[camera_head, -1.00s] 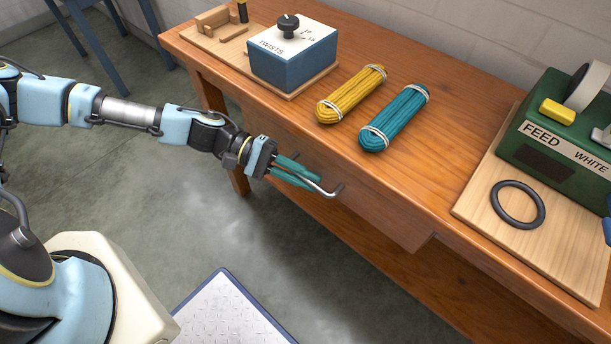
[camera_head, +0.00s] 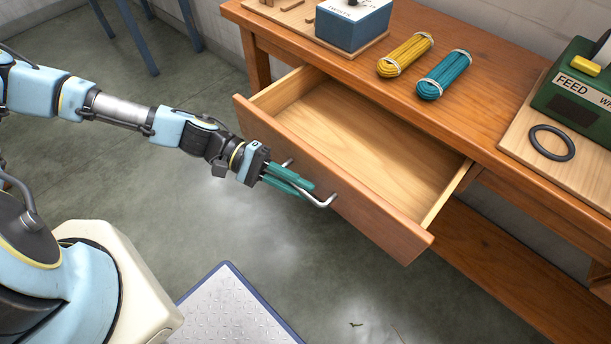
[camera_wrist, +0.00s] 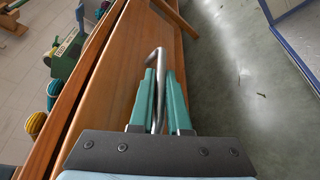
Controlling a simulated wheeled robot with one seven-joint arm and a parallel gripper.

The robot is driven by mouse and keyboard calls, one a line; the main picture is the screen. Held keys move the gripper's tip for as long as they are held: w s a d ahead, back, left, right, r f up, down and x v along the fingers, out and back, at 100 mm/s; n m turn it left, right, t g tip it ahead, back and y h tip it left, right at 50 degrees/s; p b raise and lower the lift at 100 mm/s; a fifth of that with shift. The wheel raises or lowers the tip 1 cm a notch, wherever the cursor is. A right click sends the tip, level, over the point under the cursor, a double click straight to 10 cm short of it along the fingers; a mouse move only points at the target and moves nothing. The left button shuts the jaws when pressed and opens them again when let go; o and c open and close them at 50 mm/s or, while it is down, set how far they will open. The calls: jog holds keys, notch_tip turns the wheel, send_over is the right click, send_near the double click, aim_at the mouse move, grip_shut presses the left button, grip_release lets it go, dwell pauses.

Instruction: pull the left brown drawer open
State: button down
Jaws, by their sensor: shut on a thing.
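The brown drawer (camera_head: 345,178) stands well out from the wooden table in the head view, and its pale inside (camera_head: 375,140) looks empty. A bent metal bar handle (camera_head: 322,201) sits on its front. My gripper (camera_head: 300,187) is at the drawer front with its green fingers shut on the handle. In the wrist view the handle (camera_wrist: 158,62) runs between the two fingers (camera_wrist: 160,95), and the drawer front (camera_wrist: 112,95) lies just left of them. Part of the handle is hidden by the fingers.
On the table top (camera_head: 480,105) are a yellow skein (camera_head: 405,55), a teal skein (camera_head: 444,75), a blue box (camera_head: 352,25), a black ring (camera_head: 552,142) and a green FEED box (camera_head: 575,95). A metal-topped plate (camera_head: 235,312) lies on the floor. The floor before the drawer is clear.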

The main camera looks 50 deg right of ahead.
jog(key=shift+a, duration=0.75)
jog(key=c, duration=0.9)
grip_release()
jog(key=b+v, duration=0.2)
jog(key=v, duration=0.8)
jog(key=shift+w+a, duration=0.1)
jog(key=shift+w, duration=0.25)
